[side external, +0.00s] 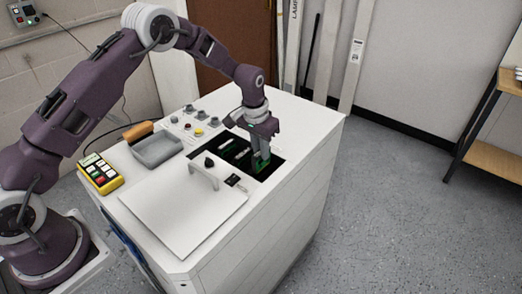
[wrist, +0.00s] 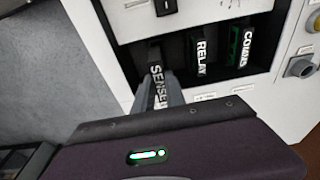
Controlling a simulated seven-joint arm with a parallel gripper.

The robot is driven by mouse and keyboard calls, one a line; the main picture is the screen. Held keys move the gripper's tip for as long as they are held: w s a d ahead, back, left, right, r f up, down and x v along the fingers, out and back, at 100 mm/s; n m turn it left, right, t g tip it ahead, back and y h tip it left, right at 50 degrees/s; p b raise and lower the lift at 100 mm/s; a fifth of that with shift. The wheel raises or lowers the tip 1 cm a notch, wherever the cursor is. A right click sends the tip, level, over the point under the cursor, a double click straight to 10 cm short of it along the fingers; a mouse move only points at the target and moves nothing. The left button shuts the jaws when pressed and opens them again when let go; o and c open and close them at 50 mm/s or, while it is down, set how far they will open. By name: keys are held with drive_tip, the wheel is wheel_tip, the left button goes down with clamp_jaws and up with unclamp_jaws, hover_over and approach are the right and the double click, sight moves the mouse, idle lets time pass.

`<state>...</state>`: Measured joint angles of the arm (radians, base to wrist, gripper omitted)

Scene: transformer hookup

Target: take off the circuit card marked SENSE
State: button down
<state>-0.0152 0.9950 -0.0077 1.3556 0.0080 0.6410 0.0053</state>
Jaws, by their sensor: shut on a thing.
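The SENSE card (wrist: 157,88) shows in the wrist view as a dark edge with white lettering, between my gripper's fingers. My gripper (wrist: 160,100) is shut on it, pointing down into the dark opening of the white cabinet. In the side view my gripper (side external: 262,150) is at the right end of the opening, with the green SENSE card (side external: 261,164) at its fingertips. How deep the card sits in its slot is hidden. The RELAY card (wrist: 201,58) and a third card, its label partly readable (wrist: 239,47), stand beside it.
The lifted-off cover with a handle (side external: 185,205) lies on the cabinet top (side external: 300,120) beside the opening. A grey tray (side external: 157,150), a yellow handheld meter (side external: 99,173) and several knobs (side external: 188,110) are left of and behind the opening. The cabinet's right edge is clear.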

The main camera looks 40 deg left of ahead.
drive_tip(key=shift+r, duration=2.5)
